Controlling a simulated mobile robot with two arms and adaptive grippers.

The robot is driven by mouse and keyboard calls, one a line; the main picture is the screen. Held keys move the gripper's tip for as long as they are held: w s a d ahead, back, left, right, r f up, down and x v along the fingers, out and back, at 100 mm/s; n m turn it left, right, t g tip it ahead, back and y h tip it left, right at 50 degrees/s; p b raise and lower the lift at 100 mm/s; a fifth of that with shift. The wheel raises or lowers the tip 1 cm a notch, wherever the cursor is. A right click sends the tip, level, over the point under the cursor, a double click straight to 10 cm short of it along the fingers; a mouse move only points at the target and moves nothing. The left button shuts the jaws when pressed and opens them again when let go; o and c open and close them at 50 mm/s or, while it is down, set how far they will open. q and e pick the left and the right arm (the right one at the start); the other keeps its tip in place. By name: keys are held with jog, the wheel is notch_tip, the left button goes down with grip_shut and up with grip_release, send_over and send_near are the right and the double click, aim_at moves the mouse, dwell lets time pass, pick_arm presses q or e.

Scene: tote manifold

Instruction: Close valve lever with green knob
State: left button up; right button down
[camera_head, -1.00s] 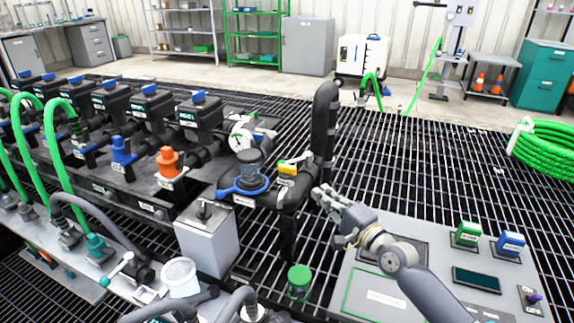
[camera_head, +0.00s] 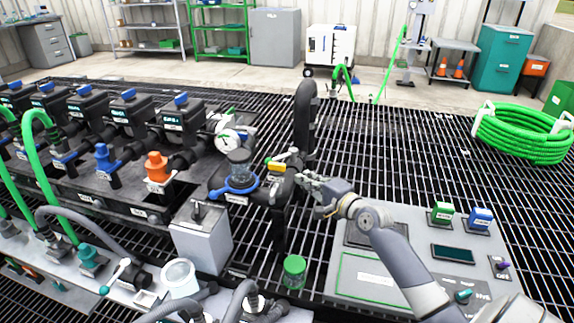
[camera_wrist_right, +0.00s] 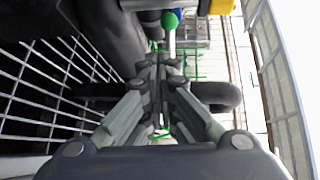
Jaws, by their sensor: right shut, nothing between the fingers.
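In the head view a small green knob (camera_head: 268,160) shows beside the yellow block (camera_head: 277,167) on the black pipe fitting. In the right wrist view a green knob (camera_wrist_right: 170,20) on a pale rod stands just past my fingertips, with the yellow block (camera_wrist_right: 220,6) to its right. Whether finger and knob touch cannot be told. My right gripper (camera_head: 303,181) is shut and empty, just right of the fitting; its fingers also show in the right wrist view (camera_wrist_right: 160,62). How the lever is turned is unclear. My left gripper is out of view.
A thick black upright pipe (camera_head: 305,115) stands behind the fitting. A blue-handled valve (camera_head: 235,187) is to its left. A control panel (camera_head: 415,240) with green and blue buttons lies below my right arm. A green-lidded jar (camera_head: 294,270) stands in front. Open grating lies behind.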

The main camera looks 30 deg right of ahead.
aim_at(286, 173)
jog(key=w, duration=0.4)
jog(key=w+b, duration=0.1)
jog(key=w, duration=0.2)
jog(key=shift+w+a+f, duration=0.1)
jog(key=shift+w+a, duration=0.1)
jog(key=shift+w, duration=0.15)
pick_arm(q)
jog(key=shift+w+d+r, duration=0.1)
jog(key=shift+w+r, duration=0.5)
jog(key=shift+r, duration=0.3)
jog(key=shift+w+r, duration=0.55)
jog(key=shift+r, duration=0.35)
pick_arm(e)
jog(key=shift+w, duration=0.7)
jog(key=shift+r, duration=0.2)
jog(key=shift+w+a, duration=0.1)
jog(key=shift+w+a, duration=0.1)
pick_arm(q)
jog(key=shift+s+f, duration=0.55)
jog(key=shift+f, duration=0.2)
pick_arm(e)
jog(key=shift+w, duration=0.1)
